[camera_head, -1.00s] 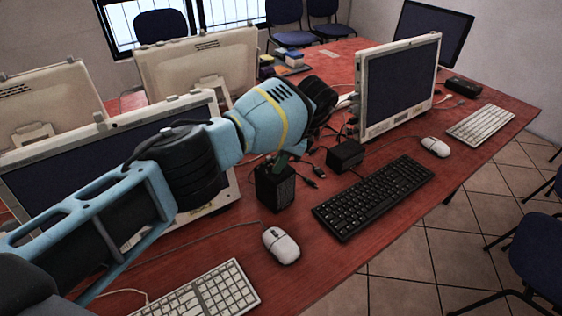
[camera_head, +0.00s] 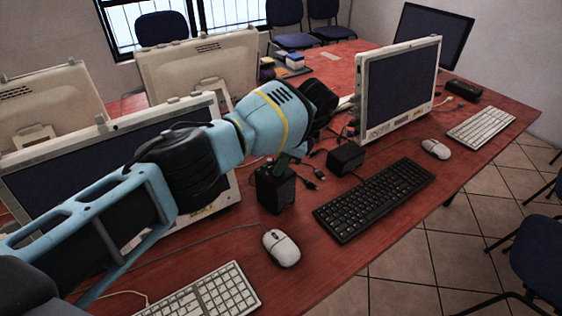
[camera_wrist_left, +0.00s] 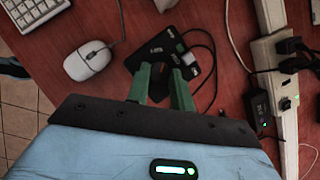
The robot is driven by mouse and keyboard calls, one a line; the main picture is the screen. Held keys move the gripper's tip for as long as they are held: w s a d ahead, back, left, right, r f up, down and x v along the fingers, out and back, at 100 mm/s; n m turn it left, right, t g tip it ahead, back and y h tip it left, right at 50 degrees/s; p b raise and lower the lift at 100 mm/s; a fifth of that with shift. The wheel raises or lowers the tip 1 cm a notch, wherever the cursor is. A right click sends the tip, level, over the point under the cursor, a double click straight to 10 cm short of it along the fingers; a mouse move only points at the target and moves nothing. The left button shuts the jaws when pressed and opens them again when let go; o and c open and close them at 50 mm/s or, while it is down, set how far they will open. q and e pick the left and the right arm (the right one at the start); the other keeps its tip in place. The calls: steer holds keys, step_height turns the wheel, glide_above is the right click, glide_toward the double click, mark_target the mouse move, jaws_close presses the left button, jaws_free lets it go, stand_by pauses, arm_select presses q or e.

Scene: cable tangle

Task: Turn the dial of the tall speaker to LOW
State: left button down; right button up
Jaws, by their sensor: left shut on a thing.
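The tall speaker (camera_head: 275,190) is a black box standing on the red table, left of the black keyboard. In the left wrist view its dark top (camera_wrist_left: 162,52) shows light markings, too small to read. My left gripper (camera_head: 284,162) comes down over the speaker's top. In the left wrist view its two green fingers (camera_wrist_left: 163,74) are at the top, shut on what looks like the dial. The dial itself is mostly hidden between the fingers, and I cannot tell its setting.
A lower black box (camera_head: 346,156) stands right of the speaker. A white mouse (camera_head: 281,247) lies in front, and a black keyboard (camera_head: 374,200) to the right. Loose cables lie behind. A white power strip (camera_wrist_left: 284,110) with plugs runs along the right in the wrist view.

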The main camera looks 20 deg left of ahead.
arm_select(q)
steer(key=c, duration=1.2)
jaws_free()
steer(key=b+v, duration=0.1)
steer(key=v, duration=0.6)
steer(key=shift+r, duration=0.4)
steer(key=shift+d, duration=0.15)
steer(key=shift+c, duration=0.4)
